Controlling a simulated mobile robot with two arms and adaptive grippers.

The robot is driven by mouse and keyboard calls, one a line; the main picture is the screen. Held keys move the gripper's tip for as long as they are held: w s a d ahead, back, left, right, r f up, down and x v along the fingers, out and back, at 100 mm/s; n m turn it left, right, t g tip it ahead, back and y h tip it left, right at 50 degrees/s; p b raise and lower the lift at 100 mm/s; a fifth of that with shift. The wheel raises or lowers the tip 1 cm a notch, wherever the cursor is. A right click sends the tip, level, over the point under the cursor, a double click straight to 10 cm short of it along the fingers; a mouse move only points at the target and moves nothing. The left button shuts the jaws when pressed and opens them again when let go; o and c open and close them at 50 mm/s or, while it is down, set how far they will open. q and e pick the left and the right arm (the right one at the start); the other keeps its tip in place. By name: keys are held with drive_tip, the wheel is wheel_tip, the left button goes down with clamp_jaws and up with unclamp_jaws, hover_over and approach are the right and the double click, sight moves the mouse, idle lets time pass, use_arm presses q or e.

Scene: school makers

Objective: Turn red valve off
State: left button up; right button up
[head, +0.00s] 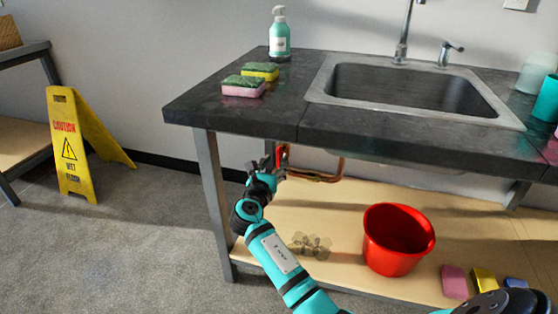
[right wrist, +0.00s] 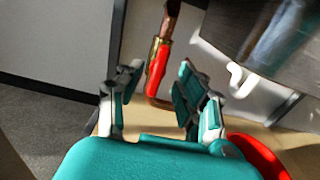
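The red valve (head: 283,154) is on a copper pipe (head: 318,177) under the counter, near the left table leg. My right gripper (head: 274,166) is under the counter edge, right beside the valve. In the right wrist view the red valve handle (right wrist: 156,72) is long and close to upright, and it appears between the two spread fingers of my right gripper (right wrist: 160,88). The fingers look open, with a gap on both sides of the handle. I cannot tell whether either finger touches it. My left gripper is not in view.
A red bucket (head: 397,240) stands on the wooden lower shelf (head: 350,205), with sponges at its right. The dark counter (head: 225,103) with a sink (head: 410,88) hangs above my gripper. A yellow wet-floor sign (head: 68,150) stands left on open floor.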

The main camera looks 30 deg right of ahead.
sight(278, 156)
drive_tip(key=shift+b+x, duration=0.6)
drive_tip(key=shift+x, duration=1.65)
clamp_jaws()
